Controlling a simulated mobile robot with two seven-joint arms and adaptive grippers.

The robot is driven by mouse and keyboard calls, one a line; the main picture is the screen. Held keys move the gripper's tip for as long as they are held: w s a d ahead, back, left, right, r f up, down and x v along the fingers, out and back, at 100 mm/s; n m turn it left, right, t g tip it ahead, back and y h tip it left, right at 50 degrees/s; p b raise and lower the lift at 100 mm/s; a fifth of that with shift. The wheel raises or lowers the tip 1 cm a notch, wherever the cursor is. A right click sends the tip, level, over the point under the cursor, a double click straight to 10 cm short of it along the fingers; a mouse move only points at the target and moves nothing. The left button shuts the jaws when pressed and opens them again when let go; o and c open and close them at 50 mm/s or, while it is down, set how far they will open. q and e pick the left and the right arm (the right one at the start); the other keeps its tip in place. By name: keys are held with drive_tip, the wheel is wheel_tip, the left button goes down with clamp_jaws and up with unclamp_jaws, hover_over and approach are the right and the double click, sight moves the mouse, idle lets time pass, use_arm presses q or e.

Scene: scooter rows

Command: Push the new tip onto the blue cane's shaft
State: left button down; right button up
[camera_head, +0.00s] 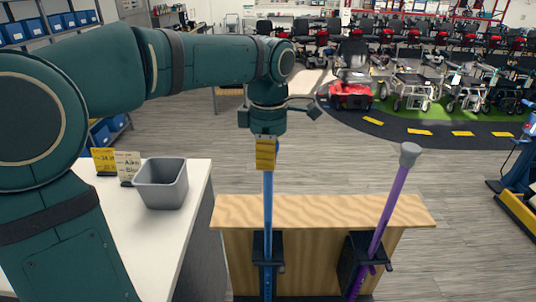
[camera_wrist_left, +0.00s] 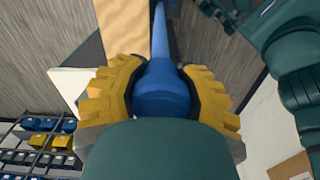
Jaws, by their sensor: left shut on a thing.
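The blue cane's shaft (camera_head: 268,205) stands upright, held in a black clamp (camera_head: 268,247) on a wooden stand. My left gripper (camera_head: 265,153) is at the shaft's top end, pointing down, its yellow fingers shut on a wider blue tip (camera_wrist_left: 165,95). In the left wrist view the fingers (camera_wrist_left: 165,98) press on both sides of this tip, and the thinner blue shaft (camera_wrist_left: 160,38) runs on from it in line. How far the shaft sits inside the tip is hidden. My right gripper is in neither view.
A purple cane (camera_head: 388,210) with a grey tip (camera_head: 410,153) leans in a second clamp on the wooden stand (camera_head: 330,208). A grey bin (camera_head: 161,184) and price cards (camera_head: 127,167) stand on the white table (camera_head: 190,215). Scooters and wheelchairs line the back; the floor between is clear.

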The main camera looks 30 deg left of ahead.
use_arm(q)
drive_tip(key=shift+f, duration=0.3)
unclamp_jaws()
idle(0.6)
drive_tip(key=shift+r+p, duration=3)
drive_tip(key=shift+r, duration=0.5)
drive_tip(key=shift+r+p, duration=0.4)
drive_tip(key=shift+r, duration=0.65)
